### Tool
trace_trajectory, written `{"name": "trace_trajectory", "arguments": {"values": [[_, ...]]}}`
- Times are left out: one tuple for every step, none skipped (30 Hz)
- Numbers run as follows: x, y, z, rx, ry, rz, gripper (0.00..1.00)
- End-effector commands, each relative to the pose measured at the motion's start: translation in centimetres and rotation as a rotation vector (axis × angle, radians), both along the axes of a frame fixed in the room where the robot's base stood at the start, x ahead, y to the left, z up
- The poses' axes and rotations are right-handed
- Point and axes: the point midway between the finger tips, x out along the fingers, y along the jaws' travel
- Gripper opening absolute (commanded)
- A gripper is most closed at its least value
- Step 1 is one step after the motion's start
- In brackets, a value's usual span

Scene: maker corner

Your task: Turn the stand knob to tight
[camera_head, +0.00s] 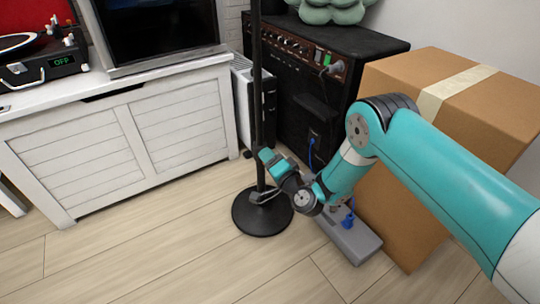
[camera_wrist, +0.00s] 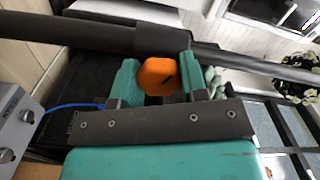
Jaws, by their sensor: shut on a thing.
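The black stand has a thin upright pole (camera_head: 257,95) and a round base (camera_head: 250,222) on the floor in the head view. In the wrist view its pole (camera_wrist: 60,30) runs across the picture, with a thicker dark collar. The orange stand knob (camera_wrist: 157,73) sits at that collar and carries a small dark mark. My gripper (camera_wrist: 157,80) is shut on the knob, one teal finger on each side. In the head view my gripper (camera_head: 268,158) is beside the pole low down and hides the knob.
A black amplifier (camera_head: 318,100) stands behind the pole, and a cardboard box (camera_head: 395,75) is at the right beside my arm. A grey power strip (camera_head: 355,243) with a blue plug lies near the stand base. A white cabinet (camera_head: 180,125) is at the left. The front floor is clear.

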Motion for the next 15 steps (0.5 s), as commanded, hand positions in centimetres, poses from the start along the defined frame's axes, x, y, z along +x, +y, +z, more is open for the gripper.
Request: {"name": "trace_trajectory", "arguments": {"values": [[0.2, -0.19, 0.26, 0.036, 0.02, -0.005, 0.16], [0.2, -0.19, 0.25, 0.06, 0.037, -0.005, 0.16], [0.2, -0.2, 0.22, 0.091, 0.057, -0.005, 0.16], [0.2, -0.21, 0.2, 0.114, 0.074, -0.005, 0.16], [0.2, -0.21, 0.18, 0.138, 0.089, -0.005, 0.16], [0.2, -0.21, 0.17, 0.17, 0.11, -0.005, 0.16], [0.2, -0.21, 0.16, 0.194, 0.126, -0.006, 0.16], [0.21, -0.22, 0.15, 0.217, 0.141, -0.006, 0.16], [0.21, -0.21, 0.15, 0.249, 0.163, -0.006, 0.16], [0.22, -0.21, 0.14, 0.272, 0.178, -0.006, 0.16], [0.23, -0.21, 0.13, 0.296, 0.194, -0.005, 0.16], [0.23, -0.22, 0.12, 0.328, 0.215, -0.005, 0.16], [0.23, -0.21, 0.1, 0.351, 0.231, -0.005, 0.16], [0.23, -0.21, 0.08, 0.375, 0.247, -0.005, 0.16], [0.23, -0.22, 0.06, 0.406, 0.268, -0.006, 0.16]]}}
